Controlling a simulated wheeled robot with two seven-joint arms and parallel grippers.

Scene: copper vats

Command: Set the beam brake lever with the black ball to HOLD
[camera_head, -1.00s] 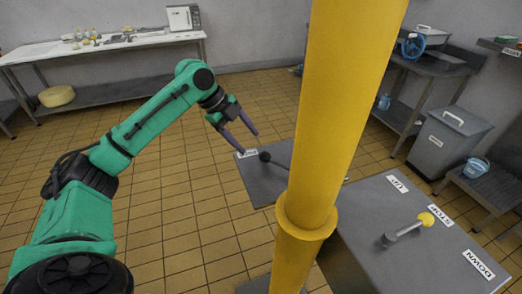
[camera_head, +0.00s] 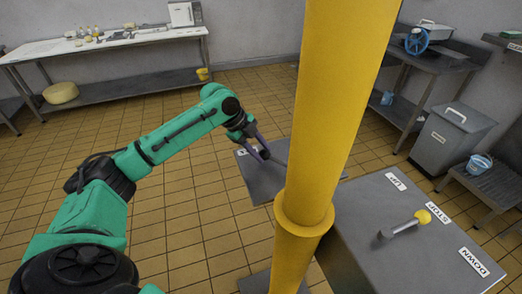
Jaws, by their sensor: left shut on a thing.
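My left gripper (camera_head: 264,156) is over the grey panel (camera_head: 262,186) left of the yellow column. Its purple fingers are shut at the end of the beam brake lever (camera_head: 279,163), where the black ball sits. The ball is hidden between or behind the fingers. A short grey piece of the lever shows to the right of the fingers, and the column hides the rest. A white label (camera_head: 243,153) lies at the panel's far left corner, partly covered and too small to read. My right gripper is not in view.
A thick yellow column (camera_head: 335,110) stands close in front, right of the gripper. Right of it a grey console has a yellow-ball lever (camera_head: 423,217) at STOP, between UP and DOWN labels. A white-topped table (camera_head: 110,42) stands at the back left. Open tiled floor lies between.

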